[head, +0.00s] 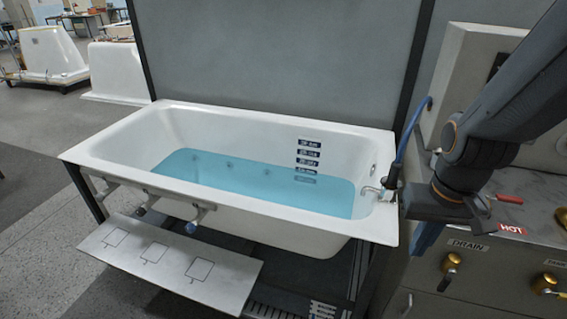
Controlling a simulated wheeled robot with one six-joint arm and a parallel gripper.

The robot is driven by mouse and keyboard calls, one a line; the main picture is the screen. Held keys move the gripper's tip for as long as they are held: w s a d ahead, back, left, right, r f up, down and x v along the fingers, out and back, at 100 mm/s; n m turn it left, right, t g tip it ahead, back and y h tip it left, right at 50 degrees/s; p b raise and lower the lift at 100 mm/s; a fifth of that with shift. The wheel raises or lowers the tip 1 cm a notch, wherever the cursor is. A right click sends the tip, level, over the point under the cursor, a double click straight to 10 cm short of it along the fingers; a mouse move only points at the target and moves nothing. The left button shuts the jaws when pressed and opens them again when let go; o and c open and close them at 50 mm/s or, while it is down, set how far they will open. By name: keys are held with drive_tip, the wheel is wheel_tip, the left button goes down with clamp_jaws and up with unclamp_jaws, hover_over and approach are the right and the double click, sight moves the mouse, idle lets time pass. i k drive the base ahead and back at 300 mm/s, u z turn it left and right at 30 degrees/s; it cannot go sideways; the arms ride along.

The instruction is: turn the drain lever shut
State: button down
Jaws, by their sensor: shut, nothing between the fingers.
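The drain lever (449,268) is a brass valve with a short handle on the front of the metal cabinet at the right, below a DRAIN label (468,246). Its handle hangs downward, slightly to the left. My gripper (424,242) is to the left of the lever and a little higher, with its blue fingers pointing down. It is shut and empty, and looks apart from the lever. My arm comes in from the upper right and hides part of the cabinet top.
A white bathtub (110,150) with blue water stands left of the cabinet in a dark frame. A red handle (508,199) and a HOT label (512,230) are on the cabinet top. A second brass valve (545,283) is to the right. A pale panel (170,262) juts out in front of the tub.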

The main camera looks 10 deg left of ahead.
sight(442, 286)
drive_tip(key=u, duration=0.35)
drive_tip(key=k, duration=0.95)
drive_tip(key=z, duration=0.65)
